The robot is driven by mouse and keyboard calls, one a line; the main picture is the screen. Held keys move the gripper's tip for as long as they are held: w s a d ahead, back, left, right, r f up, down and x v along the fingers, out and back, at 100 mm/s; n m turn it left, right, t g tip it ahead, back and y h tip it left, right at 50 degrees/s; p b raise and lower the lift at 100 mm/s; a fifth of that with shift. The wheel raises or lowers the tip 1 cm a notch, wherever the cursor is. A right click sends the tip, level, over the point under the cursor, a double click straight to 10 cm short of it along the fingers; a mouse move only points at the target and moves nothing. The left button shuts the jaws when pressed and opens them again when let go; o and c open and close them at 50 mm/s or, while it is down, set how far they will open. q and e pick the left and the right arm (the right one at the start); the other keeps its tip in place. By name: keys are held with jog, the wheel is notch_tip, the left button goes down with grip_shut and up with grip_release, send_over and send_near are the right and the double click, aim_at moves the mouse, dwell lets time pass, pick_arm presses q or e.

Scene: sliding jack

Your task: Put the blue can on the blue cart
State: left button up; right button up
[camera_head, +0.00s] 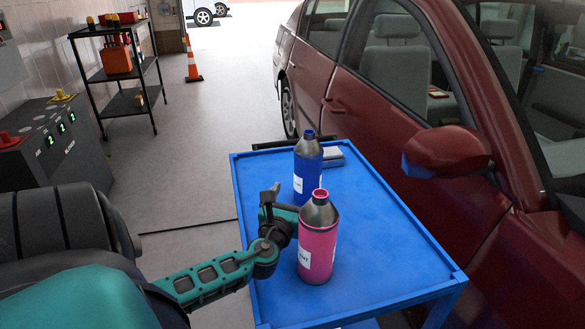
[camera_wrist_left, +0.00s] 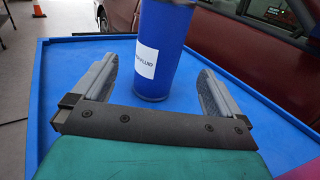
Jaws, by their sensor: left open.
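The blue can (camera_head: 307,168) stands upright on the blue cart (camera_head: 385,247), toward its far side. A pink can (camera_head: 318,240) stands upright nearer to me on the same cart. My left gripper (camera_head: 277,208) is over the left part of the cart, beside the pink can, which hides part of it. In the left wrist view the left gripper (camera_wrist_left: 150,92) is open. The blue can (camera_wrist_left: 162,50) stands ahead, about between the two fingers, with its white label facing me. Its top is cut off there. My right gripper is not in view.
A dark red car (camera_head: 390,100) stands close along the cart's right side, its mirror (camera_head: 447,151) near the cart's edge. A small grey item (camera_head: 332,157) lies behind the blue can. A black shelf (camera_head: 118,75), a traffic cone (camera_head: 192,62) and a dark cabinet (camera_head: 50,145) stand left.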

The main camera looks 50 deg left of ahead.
pick_arm(q)
jog(key=shift+v, duration=0.95)
